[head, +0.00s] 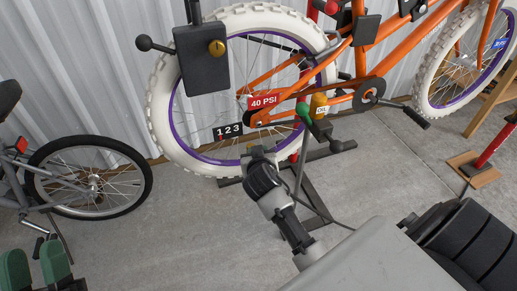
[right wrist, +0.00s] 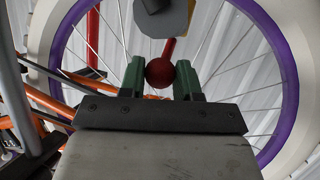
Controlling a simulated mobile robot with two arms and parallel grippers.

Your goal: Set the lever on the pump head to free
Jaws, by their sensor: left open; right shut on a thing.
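In the right wrist view a red ball knob (right wrist: 160,72) on a short red stem sits between the green fingers of my right gripper (right wrist: 160,66), which is shut on it. The stem runs up to a grey faceted part (right wrist: 176,18), cut off by the top edge. I cannot tell which position the lever is in. In the head view my right arm reaches to the bike's rear wheel; its fingertips are hard to make out. My left gripper (head: 34,258) is open and empty at the bottom left. A black block (head: 203,62) with a brass disc and a black ball-ended arm shows upper left of centre.
An orange bike (head: 400,42) with white tyres and purple rims stands against the metal wall. Near its rear hub are a red "40 PSI" label (head: 263,101), a "1 2 3" label (head: 228,131) and a green knob (head: 303,109). A grey bike (head: 85,180) stands left.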

